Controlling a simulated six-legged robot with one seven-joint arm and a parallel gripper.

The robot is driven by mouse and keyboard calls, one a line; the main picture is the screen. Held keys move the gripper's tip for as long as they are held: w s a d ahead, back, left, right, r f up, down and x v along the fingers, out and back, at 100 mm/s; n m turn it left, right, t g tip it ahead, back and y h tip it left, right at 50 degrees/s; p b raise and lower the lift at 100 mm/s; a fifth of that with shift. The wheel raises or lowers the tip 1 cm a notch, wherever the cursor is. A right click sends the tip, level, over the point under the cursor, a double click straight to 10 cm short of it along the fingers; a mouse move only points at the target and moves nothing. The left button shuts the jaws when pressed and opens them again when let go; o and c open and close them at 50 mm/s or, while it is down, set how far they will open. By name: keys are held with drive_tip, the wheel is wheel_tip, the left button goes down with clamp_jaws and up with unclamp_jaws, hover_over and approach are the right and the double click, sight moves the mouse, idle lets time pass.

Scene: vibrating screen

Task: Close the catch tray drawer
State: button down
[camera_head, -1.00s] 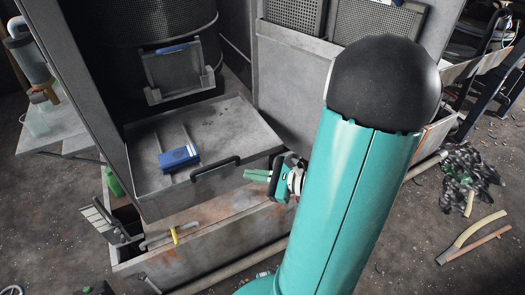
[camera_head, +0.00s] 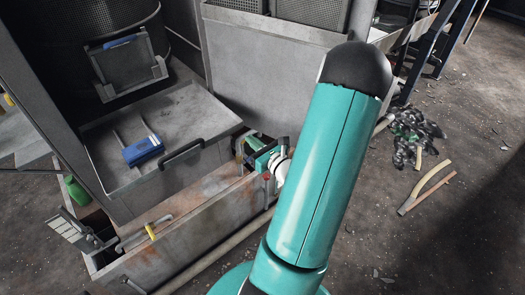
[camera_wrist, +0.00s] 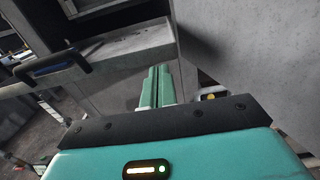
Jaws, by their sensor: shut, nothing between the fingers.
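The catch tray drawer (camera_head: 195,112) is a shallow grey metal tray, pulled out from under the machine housing. Its front has a black bar handle (camera_head: 182,154). A blue block-like object (camera_head: 143,150) lies in the tray. My gripper (camera_head: 240,146) is at the tray's front right corner, right of the handle and apart from it. Its green fingers are together and empty. The wrist view shows the closed fingers (camera_wrist: 157,84) pointing ahead, with the handle (camera_wrist: 52,65) to their left and the tray rim (camera_wrist: 125,48) beyond. Any contact with the tray cannot be told.
A rusty open trough (camera_head: 200,225) runs below the tray. A grey panel (camera_head: 265,70) stands behind and right of my gripper. Hoses (camera_head: 428,190) and dark rubble (camera_head: 415,130) lie on the floor at right. Floor around them is mostly clear.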

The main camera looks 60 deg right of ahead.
sight(237, 128)
drive_tip(key=x, duration=0.5)
drive_tip(key=shift+w, duration=0.25)
drive_tip(key=shift+d, duration=0.1)
drive_tip(key=shift+w, duration=0.1)
